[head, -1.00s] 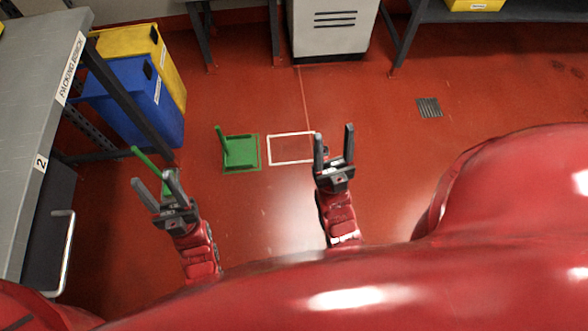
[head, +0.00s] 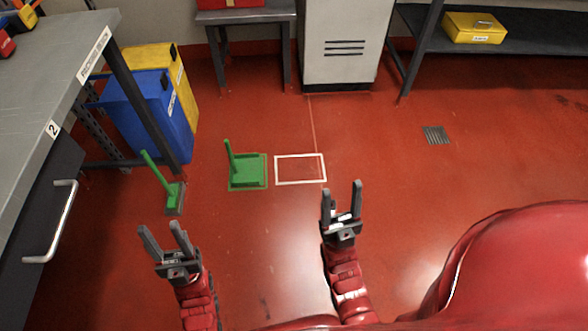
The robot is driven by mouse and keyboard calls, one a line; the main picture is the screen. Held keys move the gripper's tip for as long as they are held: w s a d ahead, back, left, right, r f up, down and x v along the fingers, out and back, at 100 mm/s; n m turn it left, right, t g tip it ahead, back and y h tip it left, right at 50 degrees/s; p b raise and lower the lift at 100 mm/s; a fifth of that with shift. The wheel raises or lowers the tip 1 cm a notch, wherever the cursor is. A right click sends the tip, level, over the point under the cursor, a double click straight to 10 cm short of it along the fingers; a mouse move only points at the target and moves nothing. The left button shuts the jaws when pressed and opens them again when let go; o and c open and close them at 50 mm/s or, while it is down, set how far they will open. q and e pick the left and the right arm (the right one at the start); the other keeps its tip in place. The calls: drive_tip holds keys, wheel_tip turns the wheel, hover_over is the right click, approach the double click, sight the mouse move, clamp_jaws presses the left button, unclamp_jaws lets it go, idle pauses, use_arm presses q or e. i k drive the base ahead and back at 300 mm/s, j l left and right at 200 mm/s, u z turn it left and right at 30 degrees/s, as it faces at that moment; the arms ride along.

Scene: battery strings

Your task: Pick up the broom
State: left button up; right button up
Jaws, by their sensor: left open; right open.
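The broom (head: 173,194) is green with a dark grey brush foot. It stands on the red floor at the left in the head view, its handle leaning up and left, beside the packing bench leg. My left gripper (head: 161,232) is open and empty, nearer to me than the broom and apart from it. My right gripper (head: 341,203) is open and empty over the floor, well to the right of the broom. A green dustpan (head: 247,174) with an upright handle sits on the floor between the broom and a white outlined rectangle (head: 300,156).
A grey packing bench (head: 62,80) with a drawer stands at the left. Blue (head: 150,115) and yellow (head: 178,75) bins stand behind the broom. A grey cabinet (head: 340,65) is at the back. A floor drain (head: 436,135) lies right. The middle floor is clear.

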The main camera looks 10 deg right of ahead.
sight(162, 179)
drive_tip(key=i+l+u, duration=0.15)
drive_tip(key=i+u, duration=0.15)
drive_tip(key=i, duration=0.25)
drive_tip(key=i+l+u, duration=0.35)
drive_tip(key=i, duration=0.15)
drive_tip(key=i+l+u, duration=0.3)
drive_tip(key=i, duration=0.2)
